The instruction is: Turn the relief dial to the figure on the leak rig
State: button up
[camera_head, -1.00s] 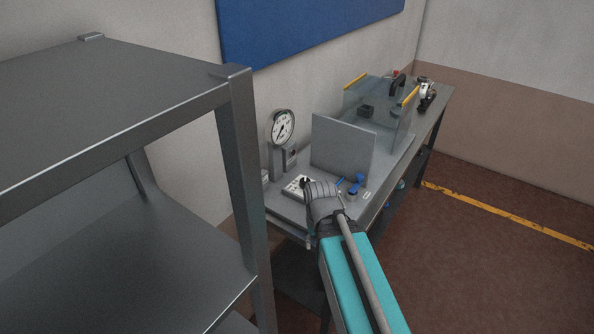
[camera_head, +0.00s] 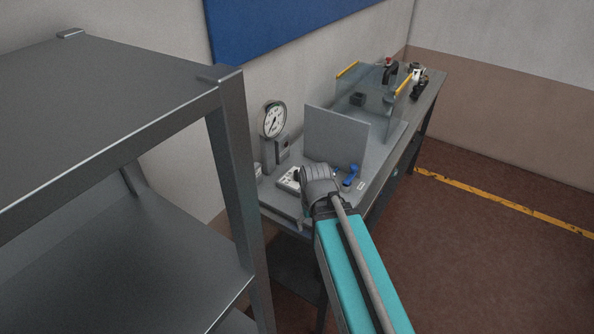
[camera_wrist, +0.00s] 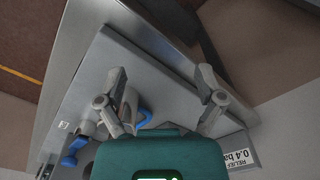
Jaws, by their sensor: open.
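The leak rig stands on the grey bench (camera_head: 375,150), with a round white gauge (camera_head: 273,118) on a grey post at its left end. In front of the gauge is a small white plate (camera_head: 287,184) with a dark knob-like part, perhaps the relief dial; my wrist partly covers this area. A white label (camera_wrist: 238,158) reading "RELIEF" and "0.4 ba…", cut off, shows at lower right in the wrist view. My gripper (camera_wrist: 162,75) is open and empty above the bench, its fingers wide apart. No dial shows between them.
A blue lever (camera_head: 351,175) stands just right of my wrist; blue handles (camera_wrist: 75,150) also show in the wrist view. A grey upright panel (camera_head: 336,138) and a clear guard (camera_head: 380,95) stand behind. A metal shelf (camera_head: 238,150) is close at left. The floor at right is clear.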

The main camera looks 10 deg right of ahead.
notch_tip(320, 180, up, 6)
jog(key=w+p, duration=0.2)
jog(key=p, duration=0.3)
notch_tip(320, 180, up, 9)
jog(key=m+p, duration=0.9)
jog(key=m, duration=0.6)
send_over(299, 172)
jog(key=shift+s, duration=0.25)
jog(key=shift+f, duration=0.25)
notch_tip(299, 172, down, 13)
jog(key=b, duration=1.3)
jog(key=shift+w+a+f+b, duration=0.1)
jog(key=shift+w+f+b, duration=0.1)
jog(key=shift+b, duration=0.15)
